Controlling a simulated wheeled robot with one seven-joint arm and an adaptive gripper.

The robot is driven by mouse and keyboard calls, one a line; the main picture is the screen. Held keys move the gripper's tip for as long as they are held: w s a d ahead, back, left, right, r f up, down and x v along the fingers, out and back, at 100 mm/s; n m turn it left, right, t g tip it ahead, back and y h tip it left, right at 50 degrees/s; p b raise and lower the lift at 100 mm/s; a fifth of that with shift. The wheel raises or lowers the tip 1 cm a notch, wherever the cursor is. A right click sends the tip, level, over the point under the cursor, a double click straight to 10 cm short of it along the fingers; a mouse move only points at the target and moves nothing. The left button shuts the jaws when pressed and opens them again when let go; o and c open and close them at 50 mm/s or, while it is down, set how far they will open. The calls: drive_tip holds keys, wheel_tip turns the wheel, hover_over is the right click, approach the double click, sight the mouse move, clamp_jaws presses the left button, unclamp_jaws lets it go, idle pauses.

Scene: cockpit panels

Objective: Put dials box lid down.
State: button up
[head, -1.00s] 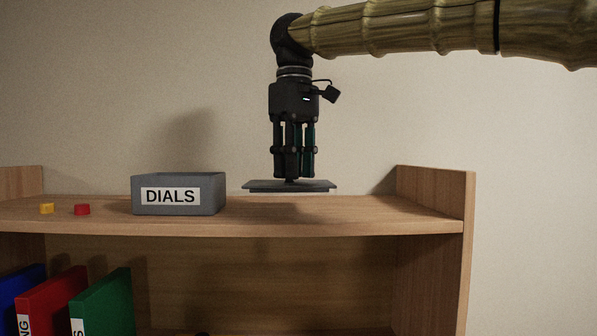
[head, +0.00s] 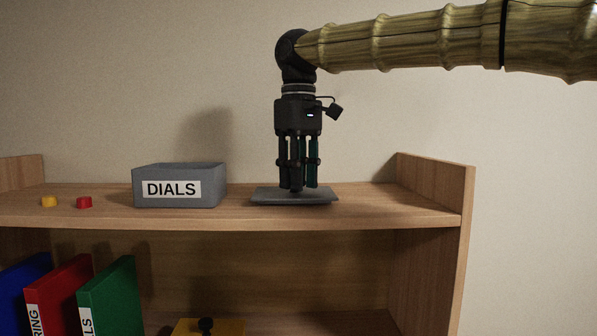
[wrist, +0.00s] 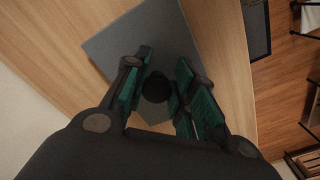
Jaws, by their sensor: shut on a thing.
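The grey dials box lid (head: 322,197) lies flat at the shelf top, to the right of the dials box; it appears to rest on the wood. My gripper (head: 297,190) points straight down over it and is shut on the lid's dark knob. In the wrist view the lid (wrist: 115,45) shows beneath my gripper (wrist: 157,92), with the round dark knob between the fingers. The grey dials box (head: 215,190), labelled DIALS, stands open-topped on the shelf to the left, apart from the lid.
A yellow dial (head: 49,201) and a red dial (head: 84,202) lie left of the box. The wooden shelf top (head: 400,205) is clear right of the lid, up to a raised side panel (head: 435,185). Blue, red and green binders (head: 110,298) stand on the lower shelf.

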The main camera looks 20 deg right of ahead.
drive_tip(key=shift+f, duration=0.1)
drive_tip(key=o, duration=1)
drive_tip(key=shift+o, duration=0.2)
wheel_tip(320, 180, up, 12)
drive_tip(key=b, duration=0.3)
